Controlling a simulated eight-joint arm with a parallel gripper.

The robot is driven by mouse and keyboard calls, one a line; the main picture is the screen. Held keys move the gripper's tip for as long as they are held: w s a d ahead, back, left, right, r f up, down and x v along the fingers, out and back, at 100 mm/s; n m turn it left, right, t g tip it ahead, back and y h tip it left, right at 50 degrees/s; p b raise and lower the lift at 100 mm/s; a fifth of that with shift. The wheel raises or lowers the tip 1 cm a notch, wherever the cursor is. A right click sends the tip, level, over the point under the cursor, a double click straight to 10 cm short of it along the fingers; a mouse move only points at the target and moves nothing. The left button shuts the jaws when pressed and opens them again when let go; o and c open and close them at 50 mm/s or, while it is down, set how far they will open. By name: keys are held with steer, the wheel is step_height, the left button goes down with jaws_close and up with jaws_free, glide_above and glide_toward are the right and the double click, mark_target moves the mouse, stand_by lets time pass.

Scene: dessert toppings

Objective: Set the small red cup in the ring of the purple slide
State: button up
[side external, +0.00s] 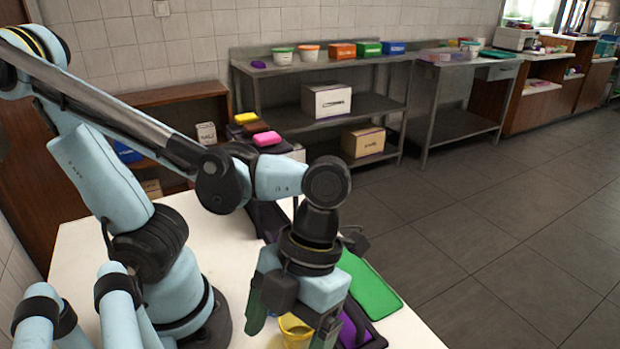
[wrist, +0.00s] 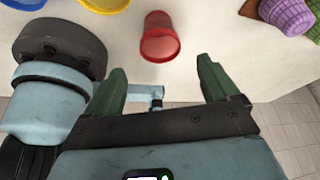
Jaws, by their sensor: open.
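The small red cup (wrist: 159,40) stands on the white table in the wrist view, just beyond the gap between my fingertips. My gripper (wrist: 158,72) is open, with a green finger on each side and nothing between them. In the side view my gripper (side external: 290,318) hangs low over the table, and I cannot make out the red cup there. A purple piece (side external: 351,328) lies beside the gripper on the right. A purple textured piece (wrist: 289,14) is cut off at the top right of the wrist view. I cannot tell whether either is the slide, and no ring is clear.
A yellow cup (side external: 295,329) stands by the gripper. A green panel (side external: 368,284) lies at the table's right edge. Yellow (wrist: 106,3) and blue (wrist: 23,3) rims show at the wrist view's top left. Shelves (side external: 320,105) stand behind. The table's left part is clear.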

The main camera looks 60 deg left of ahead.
steer(key=shift+x, duration=5)
steer(key=shift+w, duration=0.15)
steer(key=c, duration=1.1)
steer(key=shift+r, duration=0.2)
